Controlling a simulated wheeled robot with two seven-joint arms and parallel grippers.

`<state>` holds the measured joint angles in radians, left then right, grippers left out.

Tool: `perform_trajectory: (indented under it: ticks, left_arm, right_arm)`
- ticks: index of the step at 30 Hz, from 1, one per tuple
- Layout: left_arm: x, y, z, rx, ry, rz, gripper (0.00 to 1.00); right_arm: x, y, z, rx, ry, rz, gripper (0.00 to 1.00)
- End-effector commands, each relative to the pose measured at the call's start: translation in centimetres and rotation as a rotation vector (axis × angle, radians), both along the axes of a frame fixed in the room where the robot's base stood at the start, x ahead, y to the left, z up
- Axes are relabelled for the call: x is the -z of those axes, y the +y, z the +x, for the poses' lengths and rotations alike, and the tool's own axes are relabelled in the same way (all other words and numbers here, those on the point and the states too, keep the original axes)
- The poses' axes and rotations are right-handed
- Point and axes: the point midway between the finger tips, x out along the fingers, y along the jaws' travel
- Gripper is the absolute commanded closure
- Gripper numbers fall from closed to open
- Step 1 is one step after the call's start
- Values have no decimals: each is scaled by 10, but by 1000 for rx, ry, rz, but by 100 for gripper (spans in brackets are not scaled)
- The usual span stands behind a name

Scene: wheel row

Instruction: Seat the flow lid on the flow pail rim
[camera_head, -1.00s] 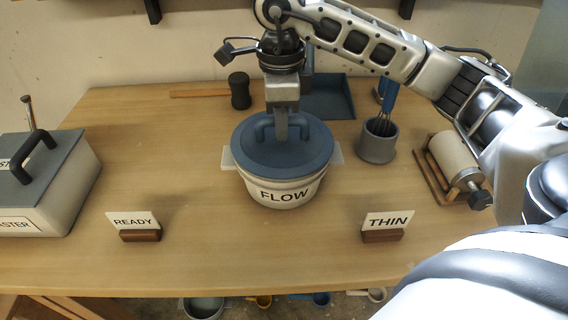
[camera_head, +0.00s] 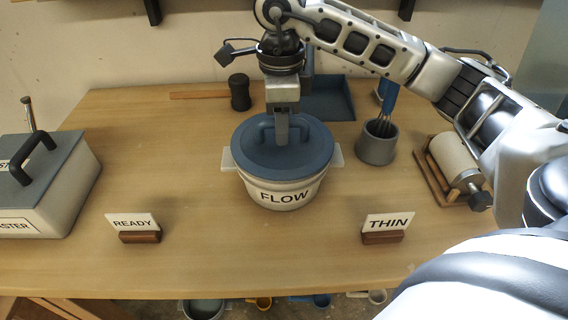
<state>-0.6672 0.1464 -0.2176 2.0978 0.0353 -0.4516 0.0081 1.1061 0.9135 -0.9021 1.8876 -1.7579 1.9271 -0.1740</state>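The flow pail (camera_head: 284,192) is a pale round tub marked FLOW in the middle of the table. The blue-grey flow lid (camera_head: 250,146) lies level over the pail's mouth and hides the rim. From this angle I cannot tell whether it is fully down all round. My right gripper (camera_head: 281,140) points down from above, its fingers at the middle of the lid's handle (camera_head: 265,130). It looks shut on the handle, though the fingers show nearly edge-on. My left gripper is not in view.
A grey-lidded box (camera_head: 60,190) stands at left. READY (camera_head: 138,236) and THIN (camera_head: 383,238) signs stand in front. A whisk cup (camera_head: 376,148) and a roller (camera_head: 455,160) are at right, with a blue tray (camera_head: 330,100) behind. The table left of the pail is clear.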

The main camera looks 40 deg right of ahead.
Motion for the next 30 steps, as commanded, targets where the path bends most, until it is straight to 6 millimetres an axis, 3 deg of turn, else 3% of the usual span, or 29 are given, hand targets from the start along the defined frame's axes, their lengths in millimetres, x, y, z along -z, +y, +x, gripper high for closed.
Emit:
perform_trajectory:
  ticks: [11,30]
  left_arm:
    - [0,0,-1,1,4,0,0]
    - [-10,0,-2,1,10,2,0]
  right_arm:
    - [-1,0,0,0,0,0,70]
    - [-21,0,0,0,-1,1,70]
